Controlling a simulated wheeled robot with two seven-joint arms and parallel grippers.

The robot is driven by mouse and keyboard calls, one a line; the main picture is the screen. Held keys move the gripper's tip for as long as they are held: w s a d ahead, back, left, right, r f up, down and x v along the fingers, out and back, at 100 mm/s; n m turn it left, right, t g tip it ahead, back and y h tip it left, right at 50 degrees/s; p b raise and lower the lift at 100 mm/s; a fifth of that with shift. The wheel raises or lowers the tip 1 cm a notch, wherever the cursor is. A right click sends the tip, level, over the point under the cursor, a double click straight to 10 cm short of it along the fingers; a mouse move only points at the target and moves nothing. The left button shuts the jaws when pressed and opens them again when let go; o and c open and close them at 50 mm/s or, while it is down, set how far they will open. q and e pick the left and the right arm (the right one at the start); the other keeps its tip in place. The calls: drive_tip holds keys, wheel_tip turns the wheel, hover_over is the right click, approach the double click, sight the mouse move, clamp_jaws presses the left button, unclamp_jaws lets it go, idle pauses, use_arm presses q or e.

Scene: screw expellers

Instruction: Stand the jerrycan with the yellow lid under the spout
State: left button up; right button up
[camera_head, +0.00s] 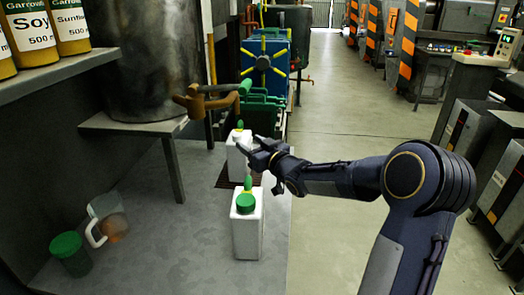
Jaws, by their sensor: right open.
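A white jerrycan (247,236) with a green round lid stands upright near the front of the grey table. A second white jerrycan (236,164) with a green top stands further back, partly hidden by my right gripper (254,150). The brown spout (190,101) with a green handle comes from the metal tank, left of and above the rear jerrycan. My left gripper is not in view.
A dark mat (225,180) lies by the rear jerrycan. The metal tank (140,60) is on a stand, with a bottle shelf (60,70) nearby. The table's front middle is clear.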

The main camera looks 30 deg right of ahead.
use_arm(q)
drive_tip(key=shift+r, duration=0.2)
use_arm(e)
drive_tip(key=s, duration=0.5)
drive_tip(key=shift+s+d, duration=0.4)
